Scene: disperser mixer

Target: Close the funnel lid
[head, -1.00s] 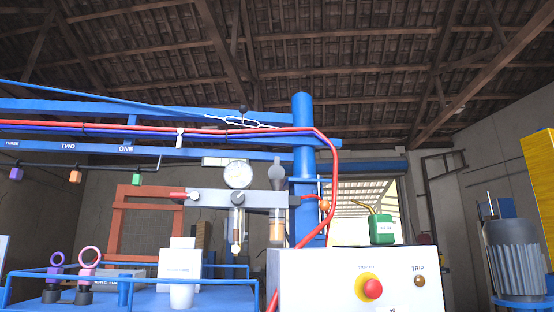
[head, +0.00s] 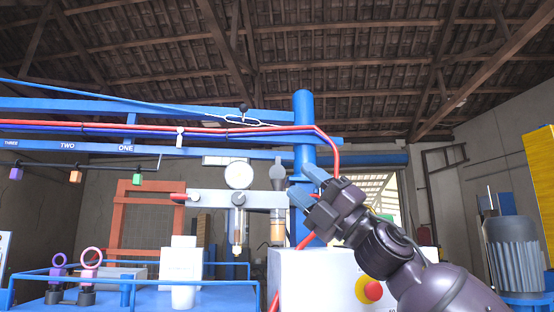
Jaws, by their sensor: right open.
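A grey funnel lid (head: 277,174) stands upright, tilted open, above the right part of the grey bar. Below the bar hangs a clear funnel cup (head: 277,230) with brownish contents. My right gripper (head: 308,186) reaches in from the lower right with its two blue fingers apart and empty. Its fingertips are just right of the lid in the picture; I cannot tell the gap in depth. My left gripper is not in view.
A round gauge (head: 239,175) sits on the grey bar (head: 215,199) left of the lid. A blue column (head: 304,130) and a red hose (head: 331,148) stand close behind my gripper. A white control box (head: 310,275) with a red button (head: 373,290) is below.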

